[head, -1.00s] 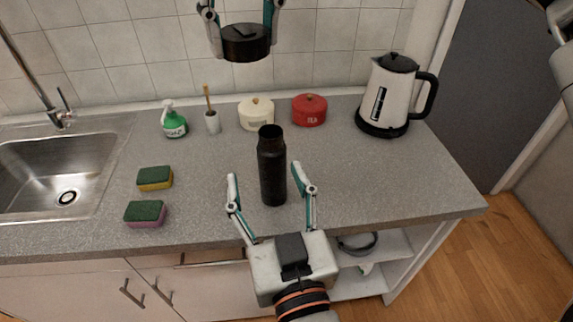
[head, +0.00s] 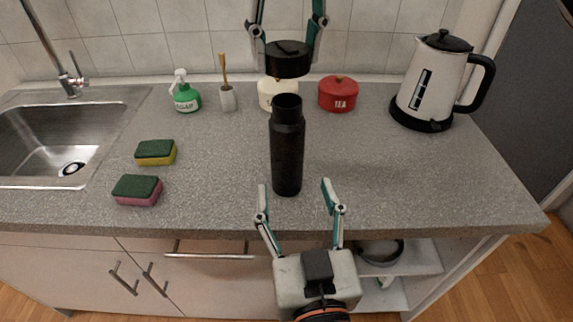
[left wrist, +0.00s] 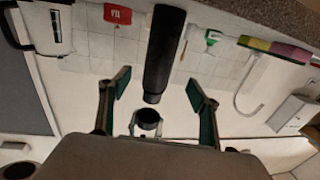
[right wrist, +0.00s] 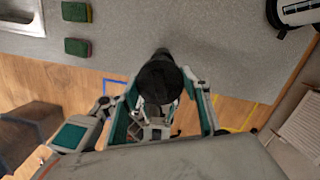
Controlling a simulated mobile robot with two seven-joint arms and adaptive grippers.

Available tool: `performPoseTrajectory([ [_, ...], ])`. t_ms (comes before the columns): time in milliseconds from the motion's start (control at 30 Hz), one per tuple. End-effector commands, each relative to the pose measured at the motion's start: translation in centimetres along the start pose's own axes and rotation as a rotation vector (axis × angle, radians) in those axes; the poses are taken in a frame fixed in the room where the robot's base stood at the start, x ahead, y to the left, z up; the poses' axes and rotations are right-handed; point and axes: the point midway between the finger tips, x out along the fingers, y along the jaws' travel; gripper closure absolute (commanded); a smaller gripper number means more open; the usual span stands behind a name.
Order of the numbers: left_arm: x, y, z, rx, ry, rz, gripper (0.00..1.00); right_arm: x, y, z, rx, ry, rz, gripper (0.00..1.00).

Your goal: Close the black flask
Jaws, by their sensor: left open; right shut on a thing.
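The black flask (head: 287,150) stands upright on the grey counter with its neck open at the top. It also shows in the left wrist view (left wrist: 163,50). My right gripper (head: 288,50) is shut on the round black lid (head: 288,66) and holds it above the flask, apart from the neck. In the right wrist view the lid (right wrist: 159,82) hides most of the flask. My left gripper (head: 295,186) is open and empty at the counter's front edge, in front of the flask's base; its fingers do not touch the flask.
A kettle (head: 428,85) is at right. Two sponges (head: 138,190) and a sink (head: 60,140) are at left.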

Motion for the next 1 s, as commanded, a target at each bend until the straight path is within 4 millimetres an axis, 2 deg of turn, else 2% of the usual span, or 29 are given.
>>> performPoseTrajectory([
  [333,0.1,0.0,-0.1,0.0,0.002,0.0,0.38,-0.1,0.0,0.0,0.001,-0.001,0.0,0.75],
  [467,1.0,0.0,-0.1,0.0,0.004,-0.001,0.38,-0.1,0.0,0.0,0.001,-0.001,0.0,0.75],
  [1000,9.8,-0.1,-0.2,0.004,0.006,-0.001,0.38,-0.1,0.0,0.0,0.001,-0.001,0.0,0.75],
])
